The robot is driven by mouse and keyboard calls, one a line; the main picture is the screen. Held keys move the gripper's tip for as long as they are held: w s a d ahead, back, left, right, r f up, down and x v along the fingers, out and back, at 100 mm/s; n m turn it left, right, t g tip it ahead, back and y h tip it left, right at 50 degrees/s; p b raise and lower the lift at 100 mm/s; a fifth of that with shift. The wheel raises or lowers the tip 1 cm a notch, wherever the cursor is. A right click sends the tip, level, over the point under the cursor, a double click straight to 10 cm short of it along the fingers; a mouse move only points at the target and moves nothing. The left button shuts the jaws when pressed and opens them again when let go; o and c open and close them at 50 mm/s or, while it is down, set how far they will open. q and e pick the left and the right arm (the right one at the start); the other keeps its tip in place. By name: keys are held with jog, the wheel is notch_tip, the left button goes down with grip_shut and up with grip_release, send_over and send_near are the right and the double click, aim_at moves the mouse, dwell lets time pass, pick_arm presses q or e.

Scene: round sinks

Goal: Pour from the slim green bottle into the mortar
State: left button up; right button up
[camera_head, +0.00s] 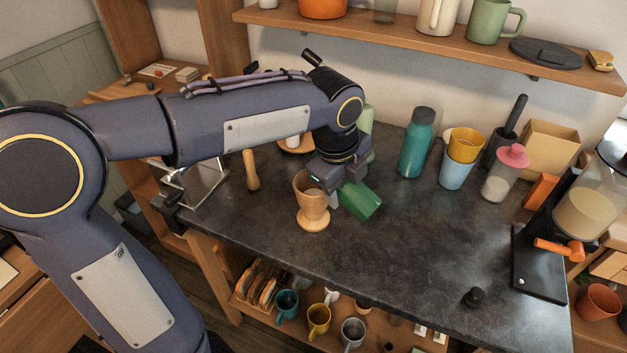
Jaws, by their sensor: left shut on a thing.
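My left gripper (338,184) is shut on the slim green bottle (361,201). The bottle is tilted well over, with its wide end pointing down and right. Its other end is hidden by the gripper, so I cannot see its mouth or any stream. The wooden mortar (312,218) stands upright on the dark counter just left of the bottle. Its opening is close to the gripper and partly covered by it. My right gripper is not in view.
A wooden pestle (251,171) stands left of the mortar. A teal bottle (416,145), stacked yellow and blue cups (457,170) and a pink-topped jar (504,174) stand to the right. A small black object (474,297) lies near the front edge. The counter's front middle is clear.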

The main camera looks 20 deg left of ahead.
pick_arm(q)
jog(key=shift+h, duration=0.4)
dwell(0.8)
jog(key=shift+d+r+h, duration=0.25)
jog(key=shift+r+h, duration=0.2)
jog(key=shift+h, duration=0.25)
dwell(2.0)
